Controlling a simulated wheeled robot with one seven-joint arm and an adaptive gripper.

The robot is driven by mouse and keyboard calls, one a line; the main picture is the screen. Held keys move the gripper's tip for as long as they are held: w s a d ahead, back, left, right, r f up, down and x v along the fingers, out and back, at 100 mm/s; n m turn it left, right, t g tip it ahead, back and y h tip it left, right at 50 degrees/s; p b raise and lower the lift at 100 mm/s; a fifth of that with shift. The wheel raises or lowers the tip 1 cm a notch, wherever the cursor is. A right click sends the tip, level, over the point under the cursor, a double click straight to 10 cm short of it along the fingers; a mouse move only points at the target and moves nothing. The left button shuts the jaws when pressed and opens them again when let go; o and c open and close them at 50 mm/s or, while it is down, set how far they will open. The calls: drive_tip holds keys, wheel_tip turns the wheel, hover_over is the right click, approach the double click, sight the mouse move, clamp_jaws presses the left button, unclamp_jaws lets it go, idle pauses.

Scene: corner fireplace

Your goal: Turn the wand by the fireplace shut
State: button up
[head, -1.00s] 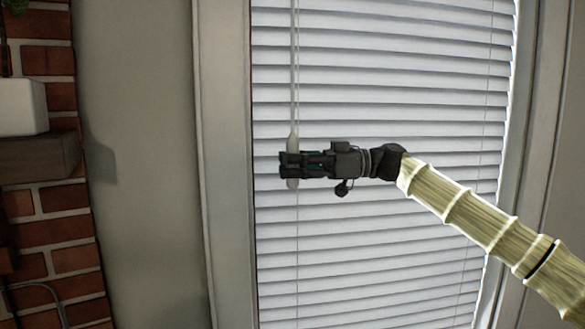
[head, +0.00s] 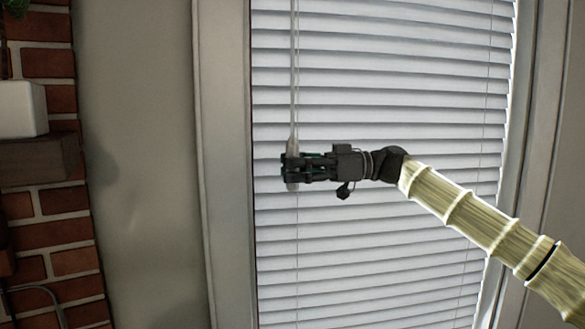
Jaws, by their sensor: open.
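The wand (head: 294,80) is a thin pale rod hanging in front of the window blind, near its left side. Its thicker lower end (head: 293,186) shows just below my gripper, and another bit shows just above it. My gripper (head: 290,166) is open and lies level across the wand's lower end, pointing left. The fingers hide the middle of that end, so I cannot tell whether they touch it. The blind (head: 400,90) has pale slats with dark lines between them.
A grey window frame (head: 225,160) runs upright left of the blind. Further left are a bare wall (head: 140,220) and the brick fireplace (head: 60,228) with a dark shelf (head: 40,158) and a white block (head: 22,108). Thin cords hang at the blind's right.

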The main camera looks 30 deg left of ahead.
drive_tip(key=v, duration=1.1)
drive_tip(key=shift+d, duration=0.35)
drive_tip(key=shift+w+a, duration=0.1)
